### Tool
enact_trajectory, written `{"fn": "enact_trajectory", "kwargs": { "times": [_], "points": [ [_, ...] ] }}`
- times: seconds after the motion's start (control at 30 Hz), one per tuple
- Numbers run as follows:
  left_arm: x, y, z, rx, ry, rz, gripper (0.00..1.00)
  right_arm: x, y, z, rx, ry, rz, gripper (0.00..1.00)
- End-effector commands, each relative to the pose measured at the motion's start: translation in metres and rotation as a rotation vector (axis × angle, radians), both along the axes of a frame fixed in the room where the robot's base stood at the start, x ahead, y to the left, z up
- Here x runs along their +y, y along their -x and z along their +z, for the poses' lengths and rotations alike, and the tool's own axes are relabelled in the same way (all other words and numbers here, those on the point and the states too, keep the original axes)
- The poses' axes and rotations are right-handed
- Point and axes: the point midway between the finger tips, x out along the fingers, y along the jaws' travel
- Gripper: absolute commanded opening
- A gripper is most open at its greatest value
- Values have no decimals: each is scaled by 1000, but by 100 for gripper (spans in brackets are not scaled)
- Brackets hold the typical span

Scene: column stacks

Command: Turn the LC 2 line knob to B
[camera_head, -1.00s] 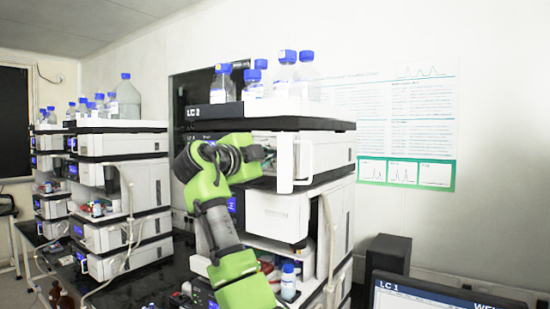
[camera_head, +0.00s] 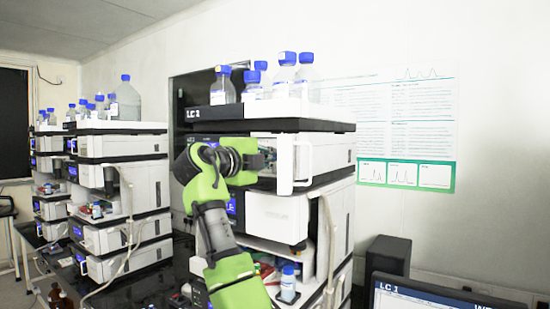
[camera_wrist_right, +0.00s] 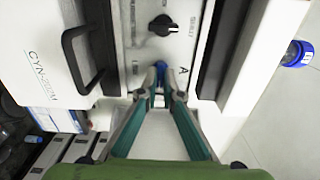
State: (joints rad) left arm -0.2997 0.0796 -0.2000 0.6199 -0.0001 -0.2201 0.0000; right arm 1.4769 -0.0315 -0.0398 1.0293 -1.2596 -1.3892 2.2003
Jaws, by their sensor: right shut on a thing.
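The stack marked LC 2 (camera_head: 228,111) stands in the middle of the head view. My right gripper (camera_wrist_right: 160,73) is at a recess on the front of one of its modules. In the wrist view its fingertips are shut on a small blue knob (camera_wrist_right: 161,66), of which only a little shows between them. The letter A (camera_wrist_right: 183,71) is printed just right of the fingertips. I cannot make out a B. In the head view the right gripper (camera_head: 266,158) is small and the knob is hidden. My left gripper is out of view.
A black knob (camera_wrist_right: 161,25) sits above the fingertips in the wrist view. A black handle (camera_wrist_right: 82,62) is to the left. A white handle (camera_head: 294,165) stands close to the gripper. Blue-capped bottles (camera_head: 286,74) top the stack. A monitor (camera_head: 425,297) is at lower right.

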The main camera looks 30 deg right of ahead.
Motion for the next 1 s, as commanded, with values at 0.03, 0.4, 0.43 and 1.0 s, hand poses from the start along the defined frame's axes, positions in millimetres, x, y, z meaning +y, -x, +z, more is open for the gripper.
{"fn": "enact_trajectory", "kwargs": {
  "times": [0.03, 0.4, 0.43, 1.0],
  "points": [
    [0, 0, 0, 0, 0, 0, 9, 0, 0, -1, 0, -3, -1, 0],
    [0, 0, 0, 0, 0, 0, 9, 0, 0, -1, 1, -2, 0, 13],
    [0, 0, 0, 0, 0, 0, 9, 0, 0, -1, 1, -2, 0, 13],
    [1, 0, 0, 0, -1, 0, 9, 76, 30, -1, 0, -2, 4, 13]
  ]
}}
